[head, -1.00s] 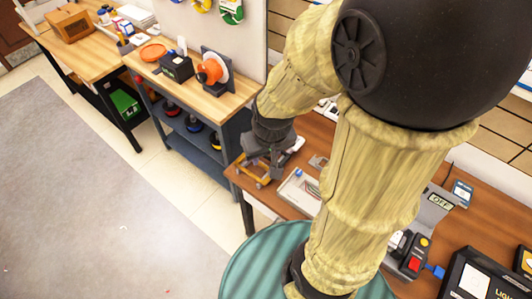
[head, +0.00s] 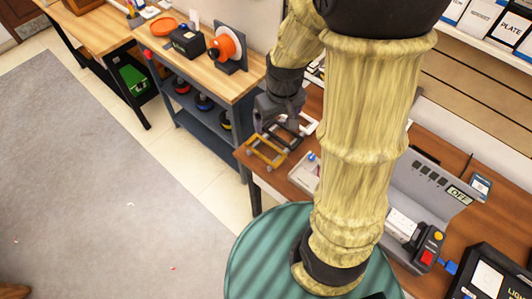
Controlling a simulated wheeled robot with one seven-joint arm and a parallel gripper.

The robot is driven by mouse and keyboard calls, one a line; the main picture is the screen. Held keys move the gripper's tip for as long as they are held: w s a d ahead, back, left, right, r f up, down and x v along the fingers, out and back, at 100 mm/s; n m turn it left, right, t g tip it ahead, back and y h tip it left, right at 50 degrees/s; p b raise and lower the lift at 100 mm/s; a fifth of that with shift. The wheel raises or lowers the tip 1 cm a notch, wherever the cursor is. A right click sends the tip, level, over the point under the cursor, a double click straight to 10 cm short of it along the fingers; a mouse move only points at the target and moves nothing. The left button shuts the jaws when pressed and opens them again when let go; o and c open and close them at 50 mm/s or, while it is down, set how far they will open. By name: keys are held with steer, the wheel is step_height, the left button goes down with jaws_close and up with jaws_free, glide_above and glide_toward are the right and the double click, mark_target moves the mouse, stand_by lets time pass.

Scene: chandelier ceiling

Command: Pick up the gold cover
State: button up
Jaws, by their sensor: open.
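A small gold frame-like piece (head: 262,155), likely the gold cover, is at the far left corner of the brown table in the head view. My gripper (head: 283,125), dark grey, is just above and behind it, pointing down. Its fingers are open. A dark frame-like shape by the fingers overlaps the gold piece in the picture, so I cannot tell whether the gripper touches it. My pale yellow arm hides much of the table.
A white-grey tray (head: 304,175) lies right of the gold piece. A grey device marked OFF (head: 432,185) and a black box (head: 485,275) stand further right. A wooden workbench (head: 240,80) is behind left. Grey floor (head: 90,180) is open at left.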

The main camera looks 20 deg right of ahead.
mark_target(284, 157)
steer(key=w+f+n+g+b, duration=0.1)
steer(key=w+f+n+b, duration=0.2)
steer(key=w+f, duration=0.6)
steer(key=shift+w+f+n+g, duration=0.25)
steer(key=shift+f+n+g, duration=0.05)
steer(key=shift+f+n, duration=0.35)
steer(key=shift+d, duration=0.1)
step_height(284, 157, down, 12)
steer(key=p, duration=0.2)
steer(key=shift+s+f, duration=0.1)
steer(key=shift+s+f+p, duration=0.2)
steer(key=shift+f+p, duration=0.4)
steer(key=shift+f, duration=0.7)
steer(key=shift+s+f+p, duration=0.15)
steer(key=shift+f+p, duration=0.45)
steer(key=shift+f, duration=0.65)
steer(key=c, duration=1.1)
